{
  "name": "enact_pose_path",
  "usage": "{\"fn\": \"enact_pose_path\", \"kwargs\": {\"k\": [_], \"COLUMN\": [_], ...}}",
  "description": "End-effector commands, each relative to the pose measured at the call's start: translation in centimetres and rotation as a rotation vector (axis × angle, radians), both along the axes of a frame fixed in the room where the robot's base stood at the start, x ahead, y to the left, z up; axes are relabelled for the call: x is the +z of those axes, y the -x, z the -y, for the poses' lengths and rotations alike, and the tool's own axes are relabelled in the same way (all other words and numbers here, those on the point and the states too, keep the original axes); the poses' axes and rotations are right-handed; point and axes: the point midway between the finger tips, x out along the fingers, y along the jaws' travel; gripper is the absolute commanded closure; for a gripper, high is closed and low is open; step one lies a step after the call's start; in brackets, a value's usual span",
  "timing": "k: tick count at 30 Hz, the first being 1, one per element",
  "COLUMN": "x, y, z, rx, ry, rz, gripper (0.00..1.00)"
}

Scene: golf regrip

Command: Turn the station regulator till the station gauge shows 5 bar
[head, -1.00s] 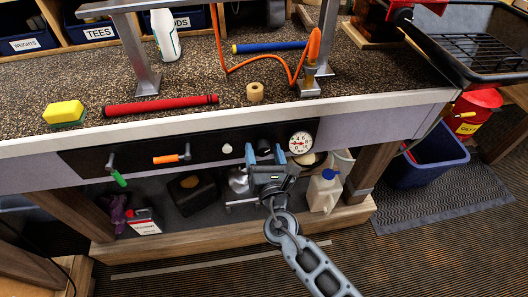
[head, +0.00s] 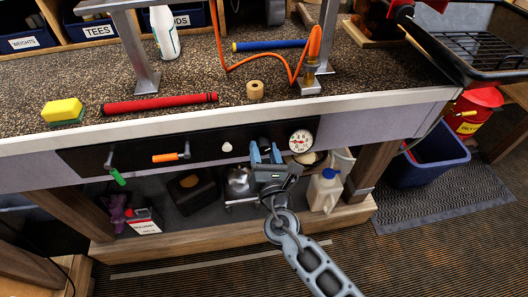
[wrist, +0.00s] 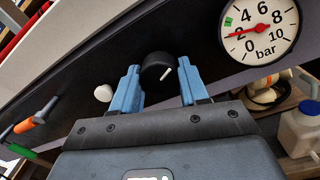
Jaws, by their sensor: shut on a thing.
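The station regulator is a black round knob (wrist: 157,68) with a white pointer line, on the dark panel under the bench. The pointer leans to the upper right in the wrist view. My gripper (wrist: 160,80) has its blue fingers on both sides of the knob, shut on it. In the head view my gripper (head: 265,153) reaches the panel from below and partly covers the knob. The station gauge (wrist: 260,29), white with a red needle, sits right of the knob. Its needle points close to 2 bar. A green mark lies on its rim between 2 and 4.
Left of the knob are a white button (wrist: 103,93), an orange-handled lever (head: 171,157) and a green-handled lever (head: 118,177). The bench edge overhangs the panel.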

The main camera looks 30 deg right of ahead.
Motion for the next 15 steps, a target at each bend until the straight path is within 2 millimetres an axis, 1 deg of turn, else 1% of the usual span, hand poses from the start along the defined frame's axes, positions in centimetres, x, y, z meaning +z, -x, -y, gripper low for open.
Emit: {"fn": "enact_pose_path", "kwargs": {"k": [8,15], "x": [-0.51,-0.57], "y": [0.03,0.03], "z": [-0.12,-0.14], "rx": [0.003,0.003], "ry": [-0.179,-0.396], "rz": [0.059,0.129], "gripper": [0.86,0.86]}}
